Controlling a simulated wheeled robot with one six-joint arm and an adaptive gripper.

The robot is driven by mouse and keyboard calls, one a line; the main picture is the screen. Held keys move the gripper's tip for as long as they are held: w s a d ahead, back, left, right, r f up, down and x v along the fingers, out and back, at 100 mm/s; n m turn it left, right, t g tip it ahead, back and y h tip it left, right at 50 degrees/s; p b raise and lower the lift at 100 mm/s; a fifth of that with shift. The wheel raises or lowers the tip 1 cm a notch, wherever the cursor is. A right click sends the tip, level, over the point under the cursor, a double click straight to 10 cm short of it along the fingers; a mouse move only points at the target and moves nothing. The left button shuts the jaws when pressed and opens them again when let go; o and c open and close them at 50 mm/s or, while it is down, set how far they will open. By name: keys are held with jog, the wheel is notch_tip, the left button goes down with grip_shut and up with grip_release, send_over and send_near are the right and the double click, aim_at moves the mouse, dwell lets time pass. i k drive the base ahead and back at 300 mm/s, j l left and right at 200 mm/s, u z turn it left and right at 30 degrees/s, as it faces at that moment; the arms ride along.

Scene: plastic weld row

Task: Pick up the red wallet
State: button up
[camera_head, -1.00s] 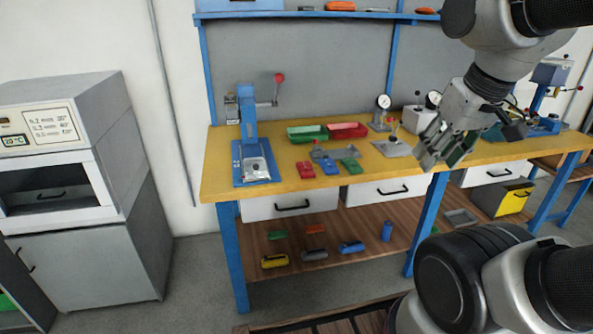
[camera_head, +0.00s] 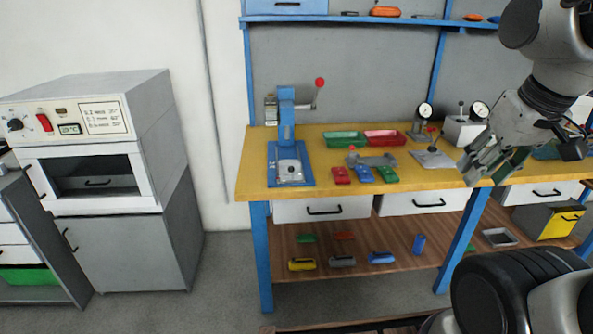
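A small red wallet-like item (camera_head: 340,175) lies flat on the yellow bench top (camera_head: 256,160). It is the left one of a row, beside a blue item (camera_head: 364,173) and a green item (camera_head: 386,174). My gripper (camera_head: 490,168) hangs at the right of the view, in front of the bench and well to the right of the red item. Its fingers look spread, with nothing clearly held between them. Part of the finger area is dark and hard to make out.
A blue lever press (camera_head: 287,145) stands left of the row. Behind are a green tray (camera_head: 343,139), a red tray (camera_head: 384,138) and a grey fixture (camera_head: 372,160). Dial gauges stand to the right. A grey oven cabinet (camera_head: 120,250) stands left; floor (camera_head: 225,265) between is clear.

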aim_at(340, 174)
jog(key=i+l, duration=0.1)
jog(key=i, duration=0.9)
